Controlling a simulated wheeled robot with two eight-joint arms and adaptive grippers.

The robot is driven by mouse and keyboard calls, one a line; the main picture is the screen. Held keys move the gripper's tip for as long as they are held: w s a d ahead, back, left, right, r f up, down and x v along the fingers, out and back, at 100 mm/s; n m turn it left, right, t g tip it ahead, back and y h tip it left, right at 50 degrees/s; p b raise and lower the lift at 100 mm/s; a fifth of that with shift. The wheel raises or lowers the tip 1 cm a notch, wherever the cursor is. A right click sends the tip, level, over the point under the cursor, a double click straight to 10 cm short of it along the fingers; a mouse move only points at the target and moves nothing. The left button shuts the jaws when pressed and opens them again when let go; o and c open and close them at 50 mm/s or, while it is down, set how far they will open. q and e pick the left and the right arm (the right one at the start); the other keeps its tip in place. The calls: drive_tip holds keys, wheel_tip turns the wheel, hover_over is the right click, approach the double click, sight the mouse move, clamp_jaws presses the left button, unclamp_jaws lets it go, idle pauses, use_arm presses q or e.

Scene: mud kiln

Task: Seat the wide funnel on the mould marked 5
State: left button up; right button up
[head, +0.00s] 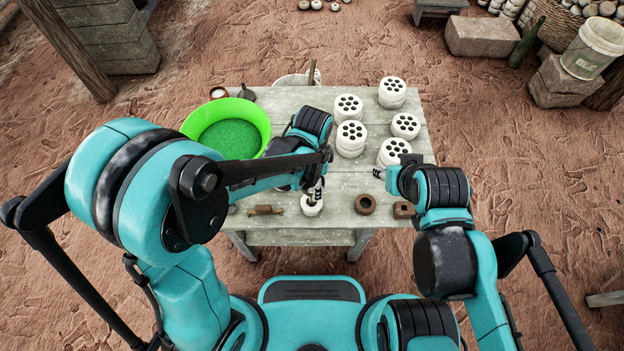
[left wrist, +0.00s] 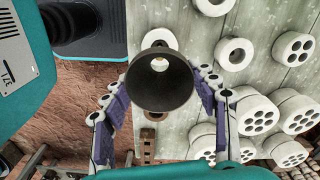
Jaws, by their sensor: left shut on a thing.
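My left gripper (left wrist: 160,100) is shut on a dark, wide-mouthed funnel (left wrist: 158,82), which sits between its fingers. In the head view the left gripper (head: 316,188) is near the table's front edge, and the arm and fingers mostly hide the funnel. A white ring-shaped mould (left wrist: 160,40) is partly covered by the funnel in the left wrist view; it also shows just below the gripper in the head view (head: 312,206). I cannot tell whether they touch. Two more white rings (left wrist: 235,53) (left wrist: 214,5) lie nearby. I can read no number. My right gripper (head: 383,173) is small at the right; its opening is unclear.
Several white cylinders with holes (head: 351,136) stand on the table's right half. A brown ring (head: 365,204) and brown square block (head: 403,210) lie along the front edge. A green basin (head: 229,130) is at the back left. The wooden table (head: 345,185) has bare room near its front middle.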

use_arm(q)
drive_tip(key=shift+f+b, duration=2.55)
drive_tip(key=shift+f, duration=0.75)
drive_tip(key=shift+f+b, duration=0.6)
drive_tip(key=shift+b, duration=0.1)
drive_tip(key=o, duration=1.3)
drive_tip(key=shift+r, duration=0.15)
drive_tip(key=shift+r+p, duration=2.75)
drive_tip(key=shift+r, duration=0.65)
